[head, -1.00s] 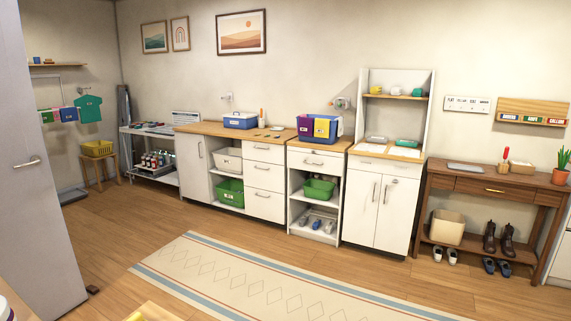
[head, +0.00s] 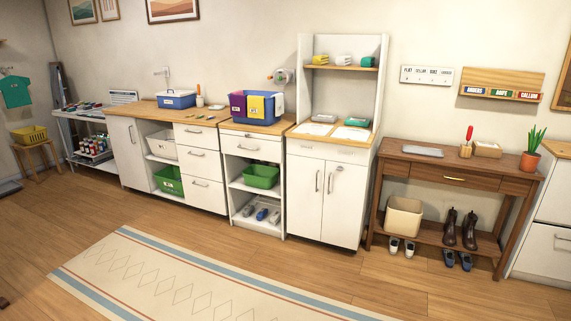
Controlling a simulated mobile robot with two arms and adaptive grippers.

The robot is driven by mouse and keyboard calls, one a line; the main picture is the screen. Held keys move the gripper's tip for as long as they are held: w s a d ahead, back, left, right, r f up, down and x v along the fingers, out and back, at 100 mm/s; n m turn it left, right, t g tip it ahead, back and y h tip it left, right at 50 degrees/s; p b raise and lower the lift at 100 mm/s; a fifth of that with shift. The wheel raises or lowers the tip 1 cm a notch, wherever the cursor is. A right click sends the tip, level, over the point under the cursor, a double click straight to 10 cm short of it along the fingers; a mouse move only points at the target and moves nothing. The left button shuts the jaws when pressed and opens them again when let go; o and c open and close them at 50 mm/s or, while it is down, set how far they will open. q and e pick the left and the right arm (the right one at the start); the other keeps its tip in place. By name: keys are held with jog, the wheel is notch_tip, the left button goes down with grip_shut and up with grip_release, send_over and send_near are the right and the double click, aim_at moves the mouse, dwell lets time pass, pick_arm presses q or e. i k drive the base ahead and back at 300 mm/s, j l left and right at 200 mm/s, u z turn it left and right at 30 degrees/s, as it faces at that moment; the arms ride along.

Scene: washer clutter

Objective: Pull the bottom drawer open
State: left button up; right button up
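A white cabinet with several stacked drawers stands in the counter run left of centre. Its bottom drawer (head: 204,195) has a dark bar handle (head: 200,184) and looks shut. The middle drawer (head: 199,161) and top drawer (head: 196,134) above it also look shut. Another white unit is cut off at the right edge, with a lower drawer front (head: 543,250) that also looks shut. Neither of my grippers shows in the head view, so their state is hidden.
A patterned rug (head: 190,285) lies on the wood floor before the counters. Open shelves with a green bin (head: 261,176) and a white two-door cabinet (head: 325,200) stand right of the drawers. A wooden console table (head: 453,180) has boots and shoes below.

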aim_at(202, 194)
jog(key=i+l, duration=0.1)
jog(key=i, duration=0.3)
jog(key=i+l+u, duration=0.1)
jog(key=i, duration=0.3)
jog(key=i+l+u, duration=0.1)
jog(key=i, duration=0.3)
jog(key=i+j+u, duration=0.2)
jog(key=i+u, duration=0.15)
jog(key=i, duration=0.85)
jog(key=i+l+u, duration=0.15)
jog(key=i+u, duration=0.2)
jog(key=i, duration=0.8)
jog(key=i+z, duration=0.1)
jog(key=i, duration=1.7)
